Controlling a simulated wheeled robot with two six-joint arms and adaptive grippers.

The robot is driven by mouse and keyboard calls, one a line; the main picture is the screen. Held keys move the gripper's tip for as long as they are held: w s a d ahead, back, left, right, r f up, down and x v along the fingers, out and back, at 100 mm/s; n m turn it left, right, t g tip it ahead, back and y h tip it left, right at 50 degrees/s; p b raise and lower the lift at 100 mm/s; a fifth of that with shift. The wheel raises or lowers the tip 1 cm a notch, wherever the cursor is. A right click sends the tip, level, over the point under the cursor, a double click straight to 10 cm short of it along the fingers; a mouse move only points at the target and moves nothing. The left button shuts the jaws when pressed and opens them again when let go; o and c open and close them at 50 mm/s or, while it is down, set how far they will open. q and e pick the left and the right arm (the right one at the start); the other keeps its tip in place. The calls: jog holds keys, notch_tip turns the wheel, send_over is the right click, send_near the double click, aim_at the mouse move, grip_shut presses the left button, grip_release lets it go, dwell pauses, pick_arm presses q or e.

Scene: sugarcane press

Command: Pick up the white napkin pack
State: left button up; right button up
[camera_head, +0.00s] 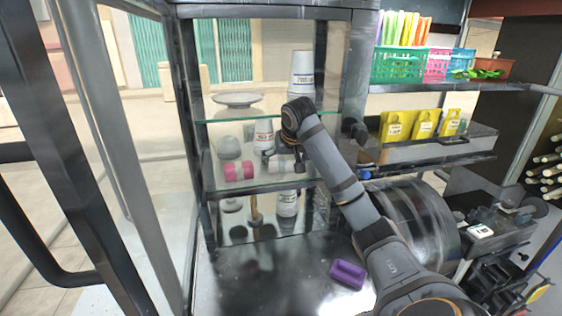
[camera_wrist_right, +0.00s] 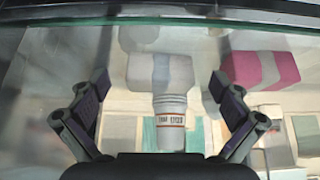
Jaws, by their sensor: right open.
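The white napkin pack (camera_head: 281,163), with a grey band around it, lies on the middle glass shelf and is partly covered by my right arm and gripper in the head view. In the right wrist view the white pack (camera_wrist_right: 150,72) shows ahead, between the two fingers. My right gripper (camera_head: 285,160) is open in front of the pack; it also shows in the right wrist view (camera_wrist_right: 160,85) with its fingers spread to either side of the pack. I cannot tell whether a finger touches it. My left gripper is not in view.
A pink pack (camera_head: 239,171) lies left of the white one on the same shelf, and in the right wrist view (camera_wrist_right: 262,68) it is close to one finger. A stack of cups (camera_head: 263,134) stands behind. A purple pack (camera_head: 348,274) lies on the counter below.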

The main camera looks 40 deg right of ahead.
aim_at(282, 160)
jog(key=w, duration=0.1)
jog(key=d+p, duration=0.1)
jog(key=w+p, duration=0.1)
jog(key=shift+w+d+r, duration=0.15)
jog(key=shift+w+r, duration=0.15)
jog(key=x, duration=0.3)
jog(key=shift+f, duration=0.4)
jog(key=shift+s, duration=0.1)
jog(key=c, duration=1)
